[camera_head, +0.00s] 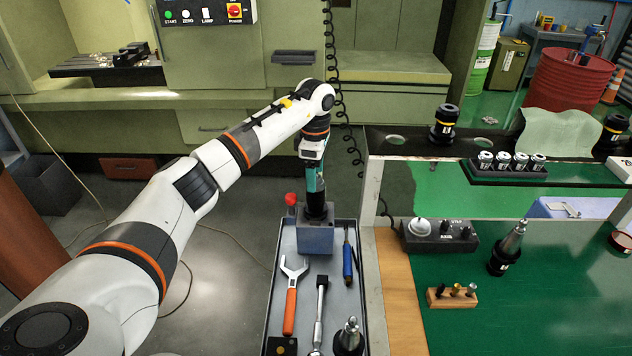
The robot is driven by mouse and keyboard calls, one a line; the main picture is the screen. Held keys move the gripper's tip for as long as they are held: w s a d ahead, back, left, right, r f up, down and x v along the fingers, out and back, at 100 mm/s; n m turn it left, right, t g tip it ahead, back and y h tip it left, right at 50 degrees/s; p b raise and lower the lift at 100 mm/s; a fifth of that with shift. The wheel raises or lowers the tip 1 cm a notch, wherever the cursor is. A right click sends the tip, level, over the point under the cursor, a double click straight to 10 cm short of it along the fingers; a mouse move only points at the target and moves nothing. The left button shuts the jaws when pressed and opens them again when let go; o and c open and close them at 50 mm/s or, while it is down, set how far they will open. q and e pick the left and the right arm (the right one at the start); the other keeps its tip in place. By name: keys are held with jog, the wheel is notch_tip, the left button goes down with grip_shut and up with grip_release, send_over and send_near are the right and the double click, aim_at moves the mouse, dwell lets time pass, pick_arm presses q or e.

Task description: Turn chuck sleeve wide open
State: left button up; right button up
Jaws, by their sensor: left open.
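A dark chuck sleeve (317,212) stands upright on a grey block (315,238) at the back of the narrow grey tool tray. My left arm comes in from the left and its wrist points straight down over the block. My left gripper (316,196) is open, right above or around the top of the dark sleeve. The gripper and sleeve are both dark here, so I cannot tell whether the fingers touch it. The sleeve's top is hidden by the gripper. My right gripper is not in view.
The tray (271,300) also holds an orange-handled wrench (290,300), a ratchet (320,305), a blue screwdriver (347,262) and a tool holder (348,338). A red knob (291,199) stands beside the block. A green-topped bench (560,300) with holders lies right.

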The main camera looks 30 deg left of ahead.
aim_at(317, 184)
pick_arm(q)
jog(key=f, duration=0.3)
jog(key=f+p, duration=0.1)
jog(key=shift+w+f, duration=0.15)
jog(key=shift+w, duration=0.1)
jog(key=shift+s+f, duration=0.1)
jog(key=shift+f, duration=0.4)
jog(key=c, duration=1)
